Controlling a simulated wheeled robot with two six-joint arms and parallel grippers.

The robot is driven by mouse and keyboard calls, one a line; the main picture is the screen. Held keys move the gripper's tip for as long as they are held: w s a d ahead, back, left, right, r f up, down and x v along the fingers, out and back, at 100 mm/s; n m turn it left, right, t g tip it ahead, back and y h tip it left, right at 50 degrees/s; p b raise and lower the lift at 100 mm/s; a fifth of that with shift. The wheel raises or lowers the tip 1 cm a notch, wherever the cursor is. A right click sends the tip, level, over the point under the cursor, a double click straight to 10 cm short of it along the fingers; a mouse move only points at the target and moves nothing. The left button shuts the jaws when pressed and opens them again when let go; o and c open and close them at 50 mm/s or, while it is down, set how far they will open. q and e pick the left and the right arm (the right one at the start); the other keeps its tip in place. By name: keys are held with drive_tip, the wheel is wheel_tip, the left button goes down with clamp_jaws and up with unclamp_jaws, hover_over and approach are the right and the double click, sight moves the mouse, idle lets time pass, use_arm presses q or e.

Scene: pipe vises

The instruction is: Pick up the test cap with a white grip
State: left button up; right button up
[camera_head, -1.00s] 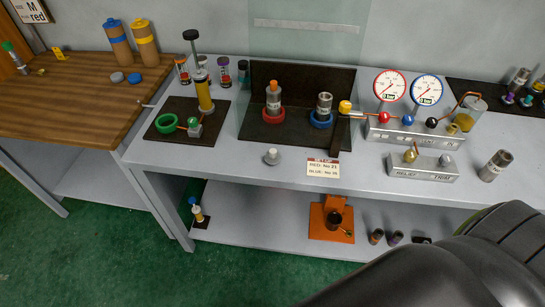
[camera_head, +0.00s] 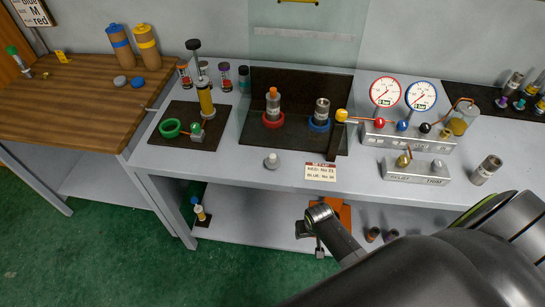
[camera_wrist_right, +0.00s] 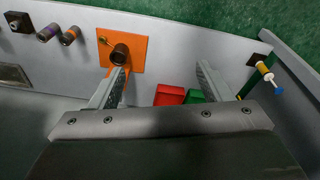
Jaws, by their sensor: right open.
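A small pale cap with a whitish knob (camera_head: 271,161) stands upright on the grey bench top, near its front edge, left of the setup card. It looks like the test cap with the white grip. My right gripper (camera_head: 311,241) is in front of the bench, below and right of the cap, and apart from it. In the right wrist view its two fingers (camera_wrist_right: 160,72) are spread with nothing between them, and they point at the lower shelf. The cap does not show in that view. My left gripper is not in view.
The setup card (camera_head: 321,172) lies right of the cap. Behind is a dark mat (camera_head: 283,141) with red and blue ring vises and a clear screen. The valve block (camera_head: 408,137) is to the right. The lower shelf holds an orange plate (camera_wrist_right: 137,60) and red bin (camera_wrist_right: 169,95).

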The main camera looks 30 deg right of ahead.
drive_tip(key=shift+m, duration=0.8)
drive_tip(key=w+r, duration=0.2)
drive_tip(key=r, duration=0.3)
drive_tip(key=w+a+r+p, duration=0.1)
drive_tip(key=w+r, duration=0.2)
drive_tip(key=r, duration=0.3)
drive_tip(key=w+r+p, duration=0.1)
drive_tip(key=w+r, duration=0.1)
drive_tip(key=r, duration=0.4)
drive_tip(key=shift+w+a+r, duration=0.25)
drive_tip(key=shift+w+a, duration=0.1)
drive_tip(key=w+a+r+m+p, duration=0.1)
drive_tip(key=w+a+r+m, duration=0.1)
drive_tip(key=w+r, duration=0.55)
drive_tip(key=w+a+r+m+p, duration=0.15)
drive_tip(key=w+r, duration=0.35)
drive_tip(key=r, duration=0.6)
drive_tip(key=b, duration=0.5)
hover_over(273, 156)
drive_tip(key=shift+m+g, duration=0.25)
drive_tip(key=shift+g, duration=0.15)
wheel_tip(273, 156, down, 11)
drive_tip(key=shift+a+r, duration=0.1)
drive_tip(key=shift+a, duration=0.05)
drive_tip(key=shift+w+f, duration=0.1)
drive_tip(key=shift+f, duration=0.5)
wheel_tip(273, 156, down, 4)
drive_tip(key=shift+r+p, duration=0.1)
drive_tip(key=shift+p, duration=0.6)
drive_tip(key=shift+f, duration=0.7)
